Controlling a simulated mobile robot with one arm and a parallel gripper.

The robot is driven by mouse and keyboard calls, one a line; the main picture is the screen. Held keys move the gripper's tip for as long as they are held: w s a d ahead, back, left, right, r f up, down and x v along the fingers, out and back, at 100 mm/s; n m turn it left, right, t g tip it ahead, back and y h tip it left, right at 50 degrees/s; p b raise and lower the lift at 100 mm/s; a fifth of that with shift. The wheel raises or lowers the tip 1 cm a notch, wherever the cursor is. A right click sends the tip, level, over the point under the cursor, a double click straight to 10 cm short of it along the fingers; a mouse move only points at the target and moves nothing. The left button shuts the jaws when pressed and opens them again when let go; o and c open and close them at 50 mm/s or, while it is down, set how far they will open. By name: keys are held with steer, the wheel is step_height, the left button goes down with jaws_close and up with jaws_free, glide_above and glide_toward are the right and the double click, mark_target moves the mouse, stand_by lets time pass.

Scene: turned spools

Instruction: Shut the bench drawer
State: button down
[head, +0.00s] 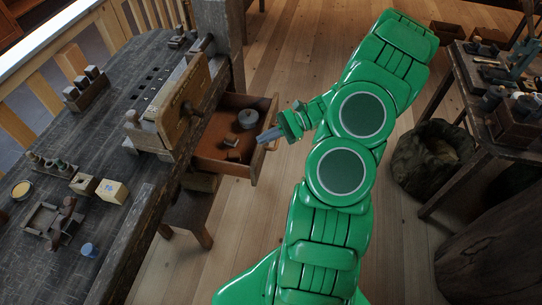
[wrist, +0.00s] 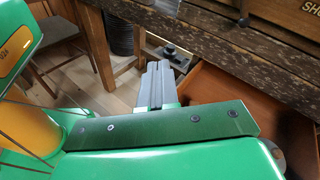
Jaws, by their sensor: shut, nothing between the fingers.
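The bench drawer (head: 207,152) is pulled out from under the wooden bench (head: 150,190), its inside open to view. It holds a dark round piece (head: 247,119) and small brown blocks (head: 232,142). My gripper (head: 262,137) is shut and empty, with its grey fingertips at the drawer's front panel in the head view. I cannot tell whether they touch it. In the wrist view the shut fingers (wrist: 158,72) point forward below the bench edge, and the orange-brown drawer (wrist: 262,92) lies to their right. My green wrist hides part of the drawer there.
Small boxes (head: 112,191) and tools lie on the bench top. A second table (head: 470,125) and a dark sack (head: 432,160) stand at the right. The floor beyond my arm is clear.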

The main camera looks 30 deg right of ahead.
steer(key=s+d+f+m+t+h, duration=0.1)
steer(key=s+d+f+m+t, duration=0.2)
steer(key=d+f+m+t, duration=0.35)
steer(key=s+d+f+m+t+h, duration=0.2)
steer(key=s+d+f+m+t, duration=0.15)
steer(key=d+f, duration=0.6)
glide_toward(250, 159)
steer(key=shift+m, duration=0.3)
steer(key=r, duration=0.1)
steer(key=w+r, duration=0.1)
steer(key=r, duration=0.1)
steer(key=a+r, duration=0.1)
steer(key=shift+w+a+r, duration=0.1)
steer(key=shift+w+r, duration=0.05)
steer(key=shift+w, duration=0.05)
steer(key=x, duration=2.2)
steer(key=shift+a+r, duration=0.2)
steer(key=shift+a, duration=0.05)
steer(key=shift+w+a, duration=0.25)
steer(key=shift+a, duration=0.05)
steer(key=shift+r, duration=0.1)
steer(key=v, duration=1.4)
steer(key=shift+s+d+f, duration=0.2)
steer(key=shift+d+f, duration=0.05)
steer(key=shift+d, duration=0.15)
